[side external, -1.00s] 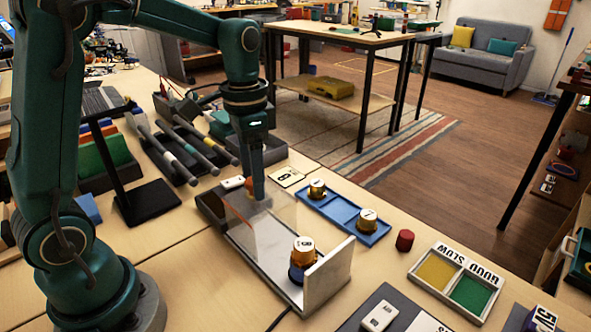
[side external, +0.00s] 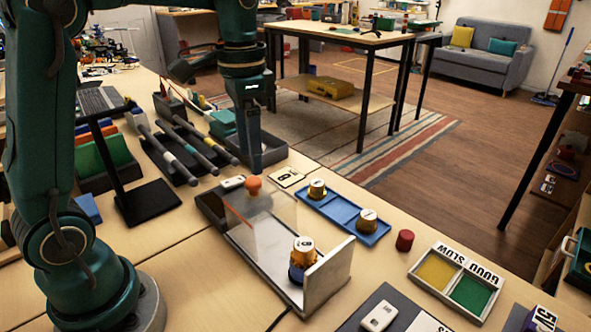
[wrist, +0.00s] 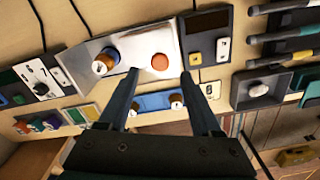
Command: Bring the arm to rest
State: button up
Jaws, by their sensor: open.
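My gripper (side external: 257,165) is raised over the bench behind the clear-shielded fixture (side external: 325,278). In the wrist view my gripper (wrist: 160,76) has its two fingers apart with nothing between them. The fingers appear clear of the knob.
A blue tray (side external: 345,223) holds two gold-capped pieces. Grey rods (side external: 183,152) lie on a dark rack at left, near a black stand (side external: 147,202).

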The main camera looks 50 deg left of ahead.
jog(key=shift+d+r, duration=0.15)
jog(key=shift+r, duration=0.2)
jog(key=s+d+r+t, duration=0.3)
jog(key=s, duration=0.3)
jog(key=s+d+f+n+t, duration=0.1)
jog(key=s+f+n+t, duration=0.1)
jog(key=s+f, duration=0.3)
jog(key=shift+s+d+n+t, duration=0.25)
jog(key=shift+d+n+t, duration=0.05)
jog(key=shift+n, duration=0.5)
